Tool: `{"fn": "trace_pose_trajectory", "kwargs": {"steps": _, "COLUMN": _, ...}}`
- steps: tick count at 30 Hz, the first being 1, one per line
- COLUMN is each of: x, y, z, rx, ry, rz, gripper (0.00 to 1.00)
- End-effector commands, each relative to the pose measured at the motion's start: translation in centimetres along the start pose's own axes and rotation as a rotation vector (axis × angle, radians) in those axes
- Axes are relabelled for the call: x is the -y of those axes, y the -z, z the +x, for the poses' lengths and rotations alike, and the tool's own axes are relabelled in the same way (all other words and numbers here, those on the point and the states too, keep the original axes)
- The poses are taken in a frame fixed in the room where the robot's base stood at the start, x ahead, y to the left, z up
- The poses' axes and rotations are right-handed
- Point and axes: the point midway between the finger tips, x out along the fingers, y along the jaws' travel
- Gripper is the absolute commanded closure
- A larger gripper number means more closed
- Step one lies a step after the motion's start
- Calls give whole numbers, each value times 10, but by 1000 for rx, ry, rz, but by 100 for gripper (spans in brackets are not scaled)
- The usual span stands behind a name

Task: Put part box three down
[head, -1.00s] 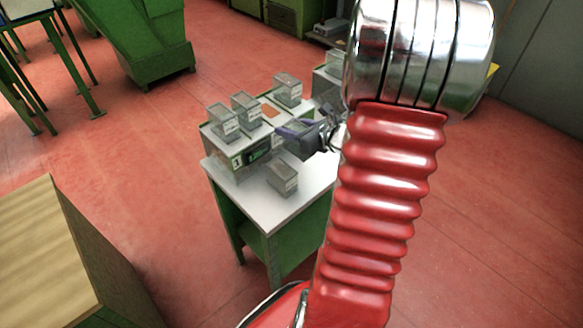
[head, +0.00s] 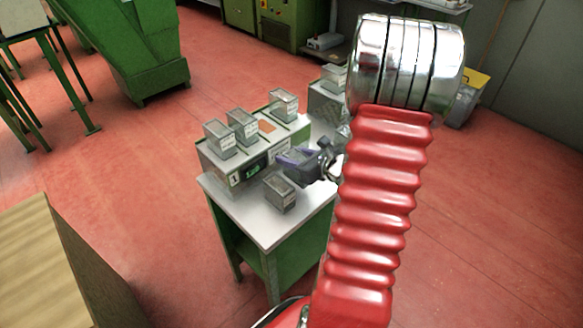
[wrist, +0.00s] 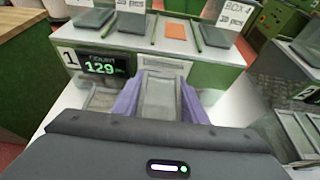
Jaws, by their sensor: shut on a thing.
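My gripper (wrist: 158,98), with purple fingers, is shut on a grey part box (wrist: 158,97). Its label cannot be read in either view. In the head view my gripper (head: 290,160) holds it low over the white tabletop (head: 262,226), in front of the counting machine. Whether the box touches the tabletop cannot be told. Another grey part box (head: 281,190) stands on the tabletop; it also shows in the wrist view (wrist: 101,100), just left of my fingers. My red arm hides the tabletop's right part.
The counting machine (wrist: 190,76) marked 1 has a green display (wrist: 101,66) reading 129. Part boxes (head: 219,138), (head: 242,126) and (head: 284,104) stand on its top. A second machine marked 2 (wrist: 308,94) is at the right. A wooden table (head: 40,250) is at the left.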

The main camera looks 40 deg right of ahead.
Motion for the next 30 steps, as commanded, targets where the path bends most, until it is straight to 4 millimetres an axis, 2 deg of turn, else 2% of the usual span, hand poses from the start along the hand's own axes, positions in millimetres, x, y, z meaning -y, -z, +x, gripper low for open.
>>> {"fn": "trace_pose_trajectory", "kwargs": {"steps": 14, "x": 0, "y": 6, "z": 3, "rx": 1, "ry": -2, "rz": -1, "gripper": 88}}
{"fn": "trace_pose_trajectory", "kwargs": {"steps": 24, "x": -1, "y": 37, "z": 16, "rx": 0, "ry": -2, "rz": 1, "gripper": 88}}
{"fn": "trace_pose_trajectory", "kwargs": {"steps": 30, "x": -1, "y": 42, "z": 19, "rx": 2, "ry": -2, "rz": -2, "gripper": 88}}
